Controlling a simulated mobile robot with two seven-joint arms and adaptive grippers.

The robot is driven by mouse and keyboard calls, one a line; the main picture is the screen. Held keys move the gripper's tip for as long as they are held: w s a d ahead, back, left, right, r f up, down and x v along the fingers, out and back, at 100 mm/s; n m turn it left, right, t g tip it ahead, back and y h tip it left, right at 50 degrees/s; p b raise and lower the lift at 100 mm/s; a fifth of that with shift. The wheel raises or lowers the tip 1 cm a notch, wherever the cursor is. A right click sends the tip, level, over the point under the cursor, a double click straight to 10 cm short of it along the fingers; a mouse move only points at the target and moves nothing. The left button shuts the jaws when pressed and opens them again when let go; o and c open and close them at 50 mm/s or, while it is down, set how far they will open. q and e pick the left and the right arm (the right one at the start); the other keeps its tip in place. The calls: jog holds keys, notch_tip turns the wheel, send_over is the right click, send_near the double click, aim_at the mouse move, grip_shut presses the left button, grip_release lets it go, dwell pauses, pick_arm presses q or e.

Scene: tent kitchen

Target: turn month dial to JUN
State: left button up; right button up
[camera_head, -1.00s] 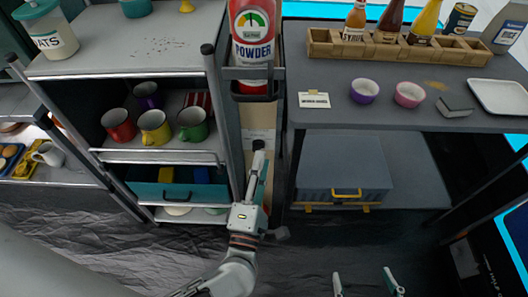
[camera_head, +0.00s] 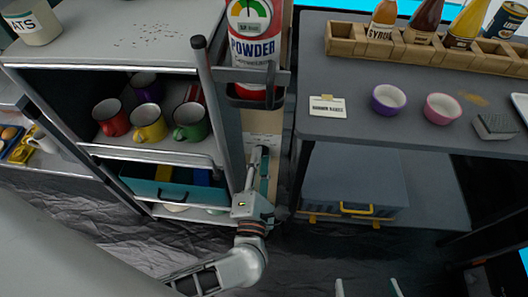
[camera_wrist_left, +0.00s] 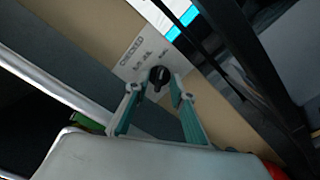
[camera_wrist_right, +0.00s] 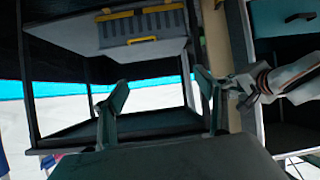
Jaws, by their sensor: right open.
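The month dial is a small black knob (camera_wrist_left: 158,76) on a white card (camera_wrist_left: 140,52) headed CHECKED, fixed to a tan panel. The small lettering around the knob is too blurred to read surely, so I cannot tell which month it marks. In the left wrist view my left gripper (camera_wrist_left: 155,90) is open, with its fingers on either side of the knob's lower end; contact cannot be told. In the head view my left gripper (camera_head: 261,162) covers the dial below the extinguisher. My right gripper (camera_wrist_right: 160,90) is open and empty, low at the right (camera_head: 368,288).
A red and white POWDER extinguisher (camera_head: 254,45) hangs in a bracket above the dial. A grey shelf unit (camera_head: 120,52) with mugs stands to the left. A table (camera_head: 375,140) with bowls and a bottle rack stands to the right, a grey case (camera_head: 352,178) beneath it.

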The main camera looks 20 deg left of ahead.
pick_arm(q)
jog(key=shift+w, duration=0.1)
jog(key=shift+c, duration=0.5)
grip_shut()
pick_arm(e)
jog(key=shift+s, duration=0.1)
pick_arm(q)
jog(key=shift+r, duration=0.1)
pick_arm(e)
jog(key=shift+r, duration=0.1)
pick_arm(q)
jog(key=shift+m+p, duration=2.95)
jog(key=shift+m, duration=1.05)
pick_arm(e)
jog(key=shift+n+g+h, duration=0.3)
jog(key=shift+g+h, duration=0.2)
jog(key=shift+h, duration=0.2)
jog(key=shift+s+d+f, duration=0.3)
jog(key=shift+d, duration=0.4)
jog(key=shift+s+d+f, duration=0.35)
jog(key=shift+d, duration=0.35)
jog(key=shift+s+d+f, duration=0.3)
jog(key=shift+d, duration=0.4)
